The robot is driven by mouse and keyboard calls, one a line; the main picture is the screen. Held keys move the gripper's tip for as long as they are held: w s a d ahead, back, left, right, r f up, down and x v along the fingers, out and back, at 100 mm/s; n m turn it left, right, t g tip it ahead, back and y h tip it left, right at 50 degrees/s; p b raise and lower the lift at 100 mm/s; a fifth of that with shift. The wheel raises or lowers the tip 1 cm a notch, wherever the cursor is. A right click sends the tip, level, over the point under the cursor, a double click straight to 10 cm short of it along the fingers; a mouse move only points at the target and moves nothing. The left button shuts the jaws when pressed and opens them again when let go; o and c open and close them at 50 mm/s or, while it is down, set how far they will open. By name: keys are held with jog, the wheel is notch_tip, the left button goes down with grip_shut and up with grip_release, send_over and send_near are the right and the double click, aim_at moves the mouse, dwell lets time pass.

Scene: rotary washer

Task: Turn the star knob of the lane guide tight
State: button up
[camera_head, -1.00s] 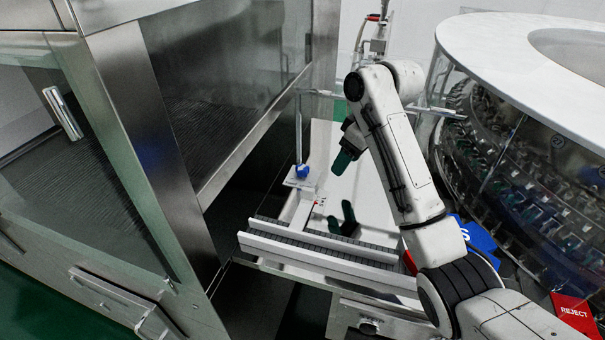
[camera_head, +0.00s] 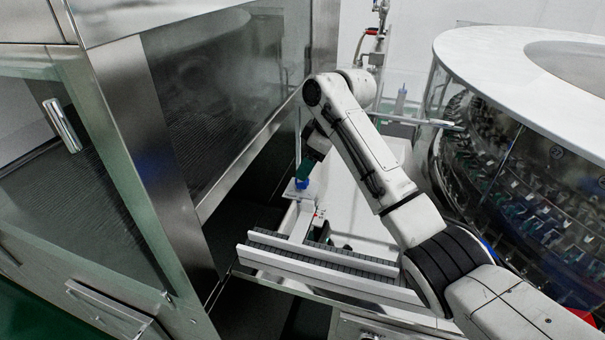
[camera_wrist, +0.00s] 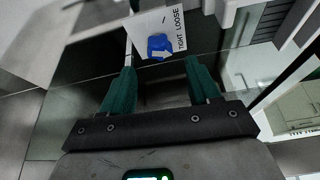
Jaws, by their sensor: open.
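The blue star knob (camera_wrist: 158,46) sits on a white plate (camera_wrist: 148,22) marked "TIGHT" and "LOOSE" in the wrist view. A white arrow on the knob points toward the lettered side, though its exact reading is hard to tell. My gripper (camera_wrist: 155,75) is open, its two green fingers apart, with the knob ahead and between their lines; the fingers do not touch it. In the head view the knob (camera_head: 301,184) is small and partly hidden by my gripper (camera_head: 303,172), which hangs just above it.
A grey conveyor (camera_head: 320,258) with white rails runs below the knob. A steel and glass cabinet (camera_head: 165,140) stands close on the left. The round washer (camera_head: 520,180) with a white top fills the right.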

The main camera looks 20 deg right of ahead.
aim_at(302, 184)
jog(key=shift+x, duration=2.55)
jog(key=shift+c, duration=0.4)
jog(key=c, duration=1)
jog(key=shift+o, duration=0.2)
jog(key=shift+r+m+p, duration=0.15)
jog(key=shift+m+p, duration=0.15)
jog(key=shift+p, duration=0.1)
jog(key=m+p, duration=0.2)
jog(key=p, duration=0.1)
jog(key=shift+a+r+t+h, duration=0.1)
jog(key=shift+t+h, duration=0.3)
jog(key=shift+m+t+h+p, duration=0.4)
jog(key=shift+m+h+p, duration=0.4)
jog(key=shift+m+p, duration=1.15)
jog(key=shift+m+b, duration=0.45)
jog(key=shift+m, duration=0.2)
